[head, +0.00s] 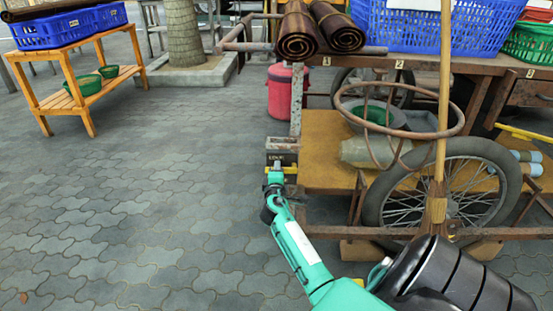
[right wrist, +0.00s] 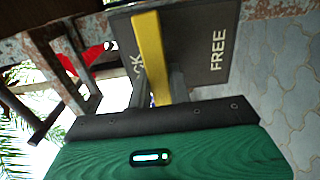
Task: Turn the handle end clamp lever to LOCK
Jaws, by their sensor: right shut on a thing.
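The clamp's dark label plate (head: 281,157) sits at the left end of the cart's handle frame, on a rusty upright, with LOCK readable on it. In the right wrist view the plate (right wrist: 195,30) shows FREE on the right and the letters CK on the left. The yellow clamp lever (right wrist: 148,45) crosses the plate between the words, close beside CK. The rest of that word is hidden. My right gripper (right wrist: 160,92) is shut on the lever's lower part; in the head view it (head: 276,172) is just below the plate. My left gripper is out of view.
The cart's wheel (head: 470,165), a broom (head: 440,130) and a rusty ring stand (head: 400,120) are right of my right arm. Rolled mats (head: 297,40) lie above. A red bucket (head: 284,92) stands behind the clamp. Paving at left is clear up to a wooden stand (head: 75,85).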

